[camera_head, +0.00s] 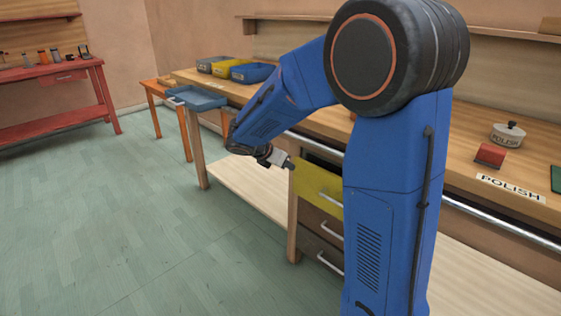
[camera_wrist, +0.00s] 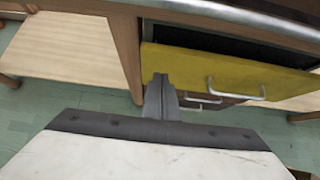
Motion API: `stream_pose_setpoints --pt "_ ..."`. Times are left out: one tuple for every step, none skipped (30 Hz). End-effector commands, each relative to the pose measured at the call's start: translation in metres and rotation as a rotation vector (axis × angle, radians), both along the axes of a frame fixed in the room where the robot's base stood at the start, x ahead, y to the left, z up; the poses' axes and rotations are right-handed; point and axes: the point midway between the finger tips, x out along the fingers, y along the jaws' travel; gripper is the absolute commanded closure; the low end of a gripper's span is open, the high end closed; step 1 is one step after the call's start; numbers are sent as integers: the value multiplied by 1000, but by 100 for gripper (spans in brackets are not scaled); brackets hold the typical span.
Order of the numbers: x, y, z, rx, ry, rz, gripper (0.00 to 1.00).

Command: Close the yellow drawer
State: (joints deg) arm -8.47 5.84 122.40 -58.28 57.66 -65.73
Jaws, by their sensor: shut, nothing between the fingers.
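The yellow drawer (camera_head: 318,186) is the top drawer of a small drawer unit under the wooden workbench. It stands partly open, with a dark gap above its front in the wrist view. In the wrist view its yellow front (camera_wrist: 200,70) and silver handle (camera_wrist: 235,92) show. My gripper (camera_head: 289,164) is shut and empty, just left of the drawer front's upper left corner. In the wrist view my gripper (camera_wrist: 160,80) overlaps the left end of the yellow front; I cannot tell whether it touches. My arm hides the drawer's right part in the head view.
Below are brown drawers (camera_head: 320,227) with silver handles. A metal rail (camera_head: 500,229) runs along the workbench (camera_head: 460,165) edge. The bench holds a red block (camera_head: 490,155), a POLISH sign (camera_head: 510,188) and bins (camera_head: 232,66). A blue drawer (camera_head: 196,98) sticks out farther left. Floor at left is clear.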

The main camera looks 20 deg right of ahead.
Motion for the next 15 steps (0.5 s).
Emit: stream_pose_setpoints --pt "3 -8 1 1 -1 -3 100" --pt "4 -12 1 1 -1 -3 100" --pt "5 -17 1 0 -1 -4 100" --pt "6 -20 1 0 -1 -2 100" --pt "8 -22 1 0 0 -1 100" --pt "9 -26 1 0 -1 -1 100" --pt "10 -28 1 0 -1 -1 100" --pt "11 -30 1 0 -1 -1 100" --pt "12 -32 1 0 -1 -1 100" --pt "12 -33 1 0 -1 0 100" --pt "13 -34 1 0 -1 0 100" --pt "13 -35 1 0 -1 0 100" --pt "13 -36 1 0 -1 0 100" --pt "13 -36 1 0 -1 0 100" --pt "14 -36 1 0 -1 1 100"
